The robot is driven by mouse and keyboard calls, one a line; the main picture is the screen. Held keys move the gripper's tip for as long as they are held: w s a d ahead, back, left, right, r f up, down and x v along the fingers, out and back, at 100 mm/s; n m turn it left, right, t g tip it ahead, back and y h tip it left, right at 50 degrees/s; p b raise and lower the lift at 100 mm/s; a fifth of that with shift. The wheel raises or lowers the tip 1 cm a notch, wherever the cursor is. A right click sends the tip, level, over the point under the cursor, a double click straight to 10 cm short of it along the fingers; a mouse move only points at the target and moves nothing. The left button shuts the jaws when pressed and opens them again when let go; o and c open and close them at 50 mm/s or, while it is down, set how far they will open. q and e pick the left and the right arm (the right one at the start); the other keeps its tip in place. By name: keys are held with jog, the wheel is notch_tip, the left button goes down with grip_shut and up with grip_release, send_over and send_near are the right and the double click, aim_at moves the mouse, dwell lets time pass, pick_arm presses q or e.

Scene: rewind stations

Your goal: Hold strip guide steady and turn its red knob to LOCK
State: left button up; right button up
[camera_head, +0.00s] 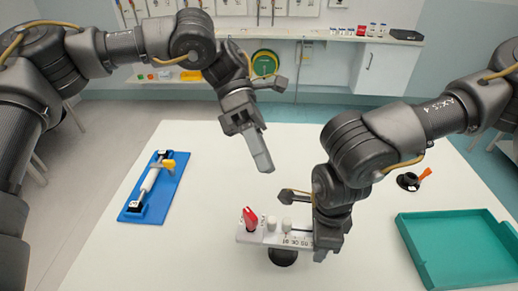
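The strip guide (300,239) is a pale bar with printed marks, standing above the table on a dark round base (283,257). Its red knob (250,217) is at the left end, with two pale knobs beside it; I cannot read the knob's setting. My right gripper (323,246) is at the guide's right end and appears closed around it, hiding that end. My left gripper (262,160) hangs above the table, up and behind the red knob, apart from the guide. It points down with nothing visible in it; its fingers overlap from this side.
A blue tray (162,203) with a white roller and yellow part lies on the left. A teal tray (458,249) is at the right front. A black round part with an orange handle (408,181) lies behind it. The table's middle left is clear.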

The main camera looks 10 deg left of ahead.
pick_arm(q)
jog(key=m, duration=0.1)
jog(key=w+m, duration=0.1)
jog(key=m, duration=0.1)
jog(key=m+g+h, duration=0.1)
jog(key=shift+w+a, duration=0.2)
jog(key=shift+a, duration=0.15)
pick_arm(e)
jog(key=o, duration=1.3)
jog(key=shift+r, duration=0.1)
